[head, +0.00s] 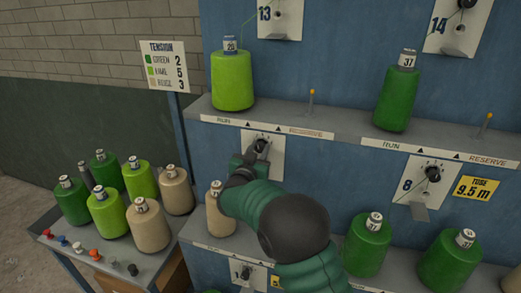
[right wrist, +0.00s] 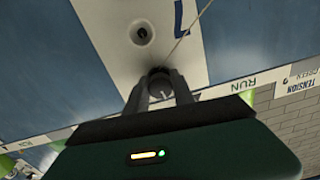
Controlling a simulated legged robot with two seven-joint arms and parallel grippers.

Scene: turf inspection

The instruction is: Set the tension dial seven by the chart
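The tension chart (head: 163,66) on a post at left lists green 2, lime 5 and a third row, apparently beige, 3. A white dial plate (head: 248,142) with a dark dial knob (head: 261,146) is on the blue frame under the upper shelf. Its number is hidden in the head view; the right wrist view shows only part of a blue digit. My right gripper (head: 250,157) is at this knob. In the right wrist view its fingers (right wrist: 160,90) lie on both sides of the knob (right wrist: 160,82), apparently closed on it. My left gripper is not in view.
A lime cone (head: 232,80) and a green cone (head: 396,96) stand on the upper shelf. A beige cone (head: 218,215) stands below, beside my arm. Dial plate 8 (head: 420,183) is to the right. A side table (head: 75,250) holds several cones and small coloured pegs.

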